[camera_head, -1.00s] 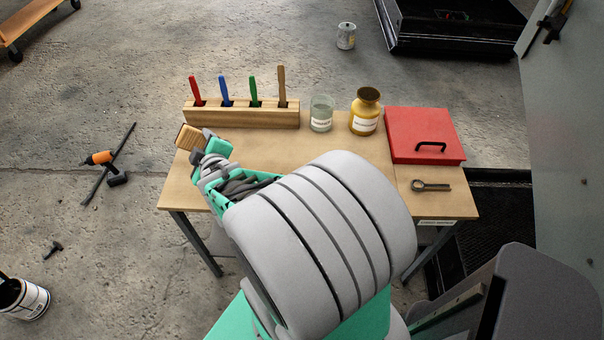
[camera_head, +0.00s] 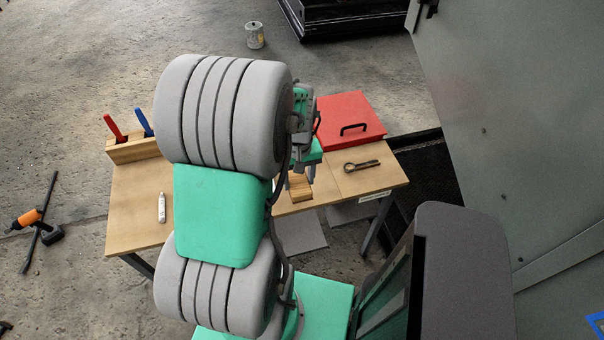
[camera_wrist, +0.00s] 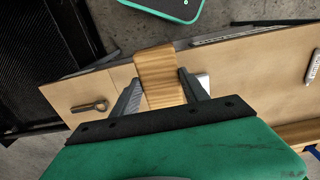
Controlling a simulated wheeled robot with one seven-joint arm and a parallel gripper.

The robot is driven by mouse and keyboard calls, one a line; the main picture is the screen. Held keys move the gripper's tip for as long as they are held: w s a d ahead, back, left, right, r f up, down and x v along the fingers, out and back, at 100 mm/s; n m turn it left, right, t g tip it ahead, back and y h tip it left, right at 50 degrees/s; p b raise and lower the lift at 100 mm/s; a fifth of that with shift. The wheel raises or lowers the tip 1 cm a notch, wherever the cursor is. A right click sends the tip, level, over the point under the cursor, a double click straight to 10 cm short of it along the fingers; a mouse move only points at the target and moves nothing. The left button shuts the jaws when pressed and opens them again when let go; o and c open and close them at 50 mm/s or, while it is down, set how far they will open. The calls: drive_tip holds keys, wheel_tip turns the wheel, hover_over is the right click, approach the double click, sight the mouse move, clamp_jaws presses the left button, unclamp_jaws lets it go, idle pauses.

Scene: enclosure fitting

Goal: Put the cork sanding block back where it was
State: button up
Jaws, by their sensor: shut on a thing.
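The cork sanding block (camera_head: 299,187) is a wood-coloured block held in my gripper (camera_head: 304,170). In the wrist view the block (camera_wrist: 158,70) sits between the two grey fingers of my gripper (camera_wrist: 161,88), which are shut on it. It is over the front part of the wooden table (camera_head: 135,205), left of the wrench. I cannot tell how high above the table it is. My arm hides much of the table's middle and back.
A red case (camera_head: 350,120) with a black handle stands at the table's back right. A ring-ended wrench (camera_head: 361,166) lies in front of it. A white tube (camera_head: 162,208) lies at the left. A tool rack (camera_head: 133,150) is partly hidden. A grey panel (camera_head: 510,120) rises at the right.

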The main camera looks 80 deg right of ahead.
drive_tip(key=d+f, duration=0.3)
drive_tip(key=w+d+f+p, duration=0.1)
drive_tip(key=d+f, duration=0.2)
drive_tip(key=d, duration=0.1)
drive_tip(key=d+f+p, duration=0.1)
drive_tip(key=d+f, duration=0.2)
drive_tip(key=d, duration=0.1)
drive_tip(key=shift+w+d, duration=0.1)
drive_tip(key=shift+w, duration=0.3)
wheel_tip(320, 180, down, 3)
drive_tip(key=shift+r+p, duration=0.1)
drive_tip(key=shift+p, duration=0.5)
drive_tip(key=o, duration=1.4)
drive_tip(key=shift+o, duration=0.2)
drive_tip(key=shift+r, duration=0.1)
